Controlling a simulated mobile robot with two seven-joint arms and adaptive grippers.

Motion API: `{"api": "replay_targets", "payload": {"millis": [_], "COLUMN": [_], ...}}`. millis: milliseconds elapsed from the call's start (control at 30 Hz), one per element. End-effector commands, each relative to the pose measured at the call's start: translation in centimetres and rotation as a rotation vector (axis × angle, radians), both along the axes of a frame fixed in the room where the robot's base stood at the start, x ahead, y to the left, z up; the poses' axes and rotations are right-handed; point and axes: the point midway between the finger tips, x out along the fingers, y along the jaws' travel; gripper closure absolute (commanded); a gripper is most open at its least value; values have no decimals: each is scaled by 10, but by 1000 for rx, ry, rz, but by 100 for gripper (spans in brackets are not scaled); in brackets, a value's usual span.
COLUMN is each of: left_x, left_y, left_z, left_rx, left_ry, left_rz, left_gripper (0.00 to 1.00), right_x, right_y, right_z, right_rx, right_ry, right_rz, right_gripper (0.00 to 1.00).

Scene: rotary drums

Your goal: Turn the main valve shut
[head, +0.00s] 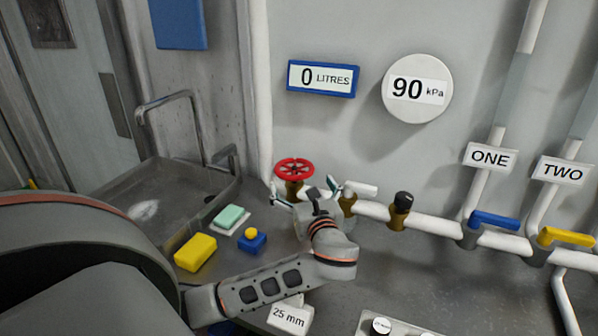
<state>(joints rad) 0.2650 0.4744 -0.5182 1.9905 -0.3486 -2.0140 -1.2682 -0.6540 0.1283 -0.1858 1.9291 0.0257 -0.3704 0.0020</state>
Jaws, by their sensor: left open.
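A red handwheel (294,168) sits on a brass valve body at the left end of the white pipe; no label on it shows, so I cannot tell for certain that it is the main valve. My left gripper (304,191) is just in front of and below the red wheel, with its fingers spread open and nothing seen between them. I cannot tell whether a finger touches the wheel or its brass body. My gripper and wrist hide part of the pipe below the wheel. My right gripper is not in view.
Right along the pipe (440,223) are a white lever (362,188), a black knob (403,198), a blue lever (495,220) and a yellow lever (566,237). A gauge (417,89) reads 90 kPa; a display (321,78) reads 0 litres. A sink (165,200), sponge (195,252) and soap lie left.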

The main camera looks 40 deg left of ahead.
Motion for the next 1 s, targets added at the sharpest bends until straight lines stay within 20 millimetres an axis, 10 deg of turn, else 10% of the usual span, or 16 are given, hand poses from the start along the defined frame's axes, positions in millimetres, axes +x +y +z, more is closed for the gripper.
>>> {"api": "replay_targets", "payload": {"millis": [700, 867, 1000], "left_x": [31, 31, 31], "left_y": [46, 46, 46], "left_z": [0, 0, 0], "left_rx": [0, 0, 0], "left_ry": [0, 0, 0], "left_rz": [1, 1, 1], "left_gripper": [4, 41, 42], "right_x": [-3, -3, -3], "right_y": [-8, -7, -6], "right_z": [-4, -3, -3], "right_rx": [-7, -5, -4], "right_ry": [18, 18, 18], "right_rz": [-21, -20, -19], "right_gripper": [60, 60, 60]}}
